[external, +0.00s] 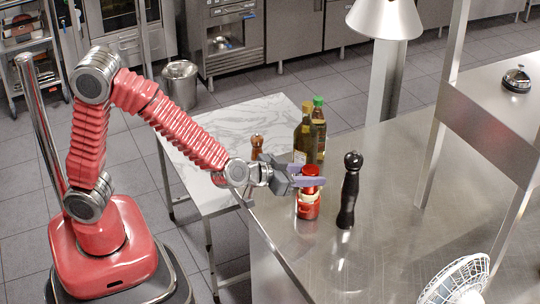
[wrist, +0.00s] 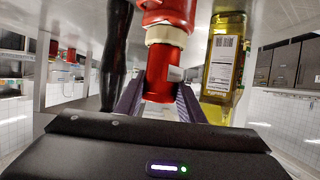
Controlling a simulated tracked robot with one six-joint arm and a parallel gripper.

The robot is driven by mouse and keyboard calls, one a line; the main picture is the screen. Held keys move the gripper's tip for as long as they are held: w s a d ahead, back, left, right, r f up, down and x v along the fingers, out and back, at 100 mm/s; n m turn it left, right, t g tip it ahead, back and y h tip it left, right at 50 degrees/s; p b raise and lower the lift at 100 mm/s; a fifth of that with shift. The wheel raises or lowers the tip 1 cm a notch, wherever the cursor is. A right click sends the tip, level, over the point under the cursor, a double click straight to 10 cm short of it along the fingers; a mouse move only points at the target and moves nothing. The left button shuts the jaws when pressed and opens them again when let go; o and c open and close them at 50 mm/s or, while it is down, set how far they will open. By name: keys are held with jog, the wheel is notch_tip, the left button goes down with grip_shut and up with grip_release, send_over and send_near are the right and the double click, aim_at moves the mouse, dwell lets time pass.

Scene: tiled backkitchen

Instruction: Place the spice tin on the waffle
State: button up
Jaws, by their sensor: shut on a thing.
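The spice tin seems to be the red container (external: 308,210) with a cream band, upright at the left side of the steel counter. My gripper (external: 308,181) is shut on its red upper part, reaching in from the left. In the wrist view, which looks upside down, the tin's red part (wrist: 160,78) sits between the two fingers, with the cream band and a wider red part above it in the picture. I cannot tell whether the tin's base touches the counter. I cannot make out a waffle in either view.
A black pepper mill (external: 348,190) stands close to the right of the tin. Two oil bottles (external: 311,135) stand behind it, and a small brown mill (external: 257,146) stands to the left. Bare counter (external: 400,180) lies right of the mill.

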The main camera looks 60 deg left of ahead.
jog(key=o, duration=1.1)
jog(key=shift+v, duration=0.85)
jog(key=v, duration=1)
jog(key=shift+s+r, duration=0.15)
jog(key=shift+s, duration=0.05)
